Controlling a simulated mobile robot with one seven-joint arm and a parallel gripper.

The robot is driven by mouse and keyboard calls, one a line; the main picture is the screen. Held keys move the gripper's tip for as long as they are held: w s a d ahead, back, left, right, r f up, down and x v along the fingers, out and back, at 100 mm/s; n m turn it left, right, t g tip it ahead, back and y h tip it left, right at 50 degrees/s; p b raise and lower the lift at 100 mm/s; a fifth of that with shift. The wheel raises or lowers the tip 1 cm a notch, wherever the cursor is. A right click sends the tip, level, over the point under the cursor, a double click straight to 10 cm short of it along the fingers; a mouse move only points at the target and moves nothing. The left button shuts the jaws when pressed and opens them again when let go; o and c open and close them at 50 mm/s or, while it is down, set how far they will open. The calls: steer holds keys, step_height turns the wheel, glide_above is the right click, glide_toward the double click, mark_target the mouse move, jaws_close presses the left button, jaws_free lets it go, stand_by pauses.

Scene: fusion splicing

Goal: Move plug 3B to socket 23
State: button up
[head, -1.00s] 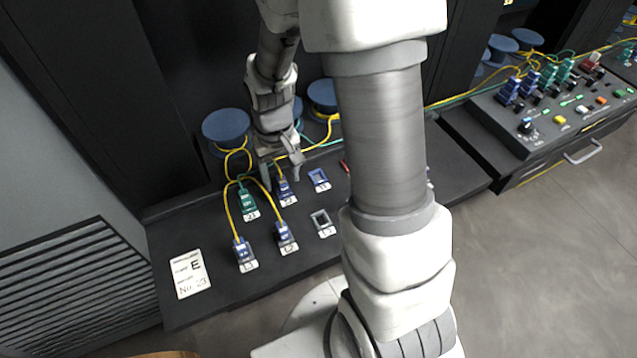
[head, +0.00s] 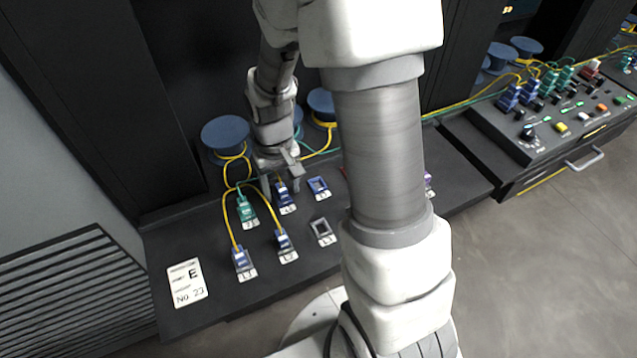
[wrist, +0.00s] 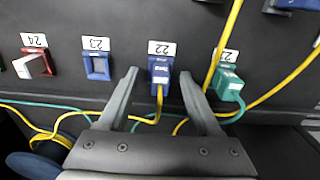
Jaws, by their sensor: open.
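A blue plug (wrist: 159,80) sits in the socket labelled 22, with a yellow cable running from it; its own marking is too small to read surely. It also shows in the head view (head: 283,194). Socket 23 (wrist: 96,67) is a blue frame with no plug in it, just left of socket 22 in the wrist view; in the head view it lies to the right (head: 318,188). My gripper (wrist: 158,76) is open, its fingers on either side of the blue plug with gaps showing. In the head view the gripper (head: 280,184) is low over socket 22.
A green plug (wrist: 229,84) with a green cable stands close beside the right finger in the wrist view. Socket 24 (wrist: 35,66) is red and white. Yellow cables cross near the fingers. Two blue plugs (head: 242,259) (head: 284,241) and an empty grey socket (head: 322,232) form the front row.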

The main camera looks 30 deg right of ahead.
mark_target(281, 187)
stand_by(0.3)
jaws_close()
stand_by(1.2)
steer(key=shift+r, duration=0.15)
steer(key=shift+r+p, duration=2.3)
steer(key=shift+r, duration=0.6)
